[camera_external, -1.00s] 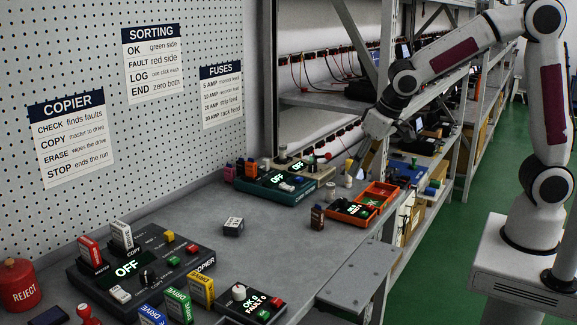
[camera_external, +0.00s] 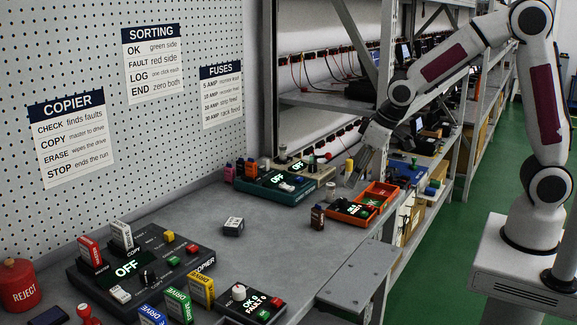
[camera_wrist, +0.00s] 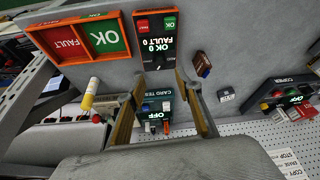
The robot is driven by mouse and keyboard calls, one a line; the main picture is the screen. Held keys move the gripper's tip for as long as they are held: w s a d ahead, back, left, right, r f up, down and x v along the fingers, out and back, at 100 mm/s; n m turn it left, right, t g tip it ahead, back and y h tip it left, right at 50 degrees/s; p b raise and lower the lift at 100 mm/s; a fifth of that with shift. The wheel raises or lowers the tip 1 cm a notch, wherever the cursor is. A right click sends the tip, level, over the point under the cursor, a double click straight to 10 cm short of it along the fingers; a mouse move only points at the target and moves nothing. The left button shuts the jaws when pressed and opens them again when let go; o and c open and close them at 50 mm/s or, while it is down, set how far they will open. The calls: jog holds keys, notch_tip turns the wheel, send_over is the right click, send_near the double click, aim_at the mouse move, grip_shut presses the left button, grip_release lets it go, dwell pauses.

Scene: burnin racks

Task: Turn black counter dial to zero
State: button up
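The black counter (camera_external: 252,303) stands at the front edge of the bench in the external view. It has a white dial (camera_external: 239,291), a lit display reading OK 0 and FAULT 0, and red and green buttons. A second, orange-edged counter (camera_external: 352,209) stands further back; its display also appears to read zeros, and it shows upside down in the wrist view (camera_wrist: 155,45). My gripper (camera_external: 352,184) is above the bench near this second counter, far from the black counter. In the wrist view its fingers (camera_wrist: 162,132) are apart with nothing held between them.
An orange tray with red and green sections (camera_external: 383,189) adjoins the second counter. A teal tester (camera_external: 277,187) stands behind. The copier (camera_external: 150,262) is at front left.

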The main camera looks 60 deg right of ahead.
aim_at(343, 199)
jog(key=shift+f, duration=0.1)
jog(key=shift+x, duration=3.8)
grip_shut()
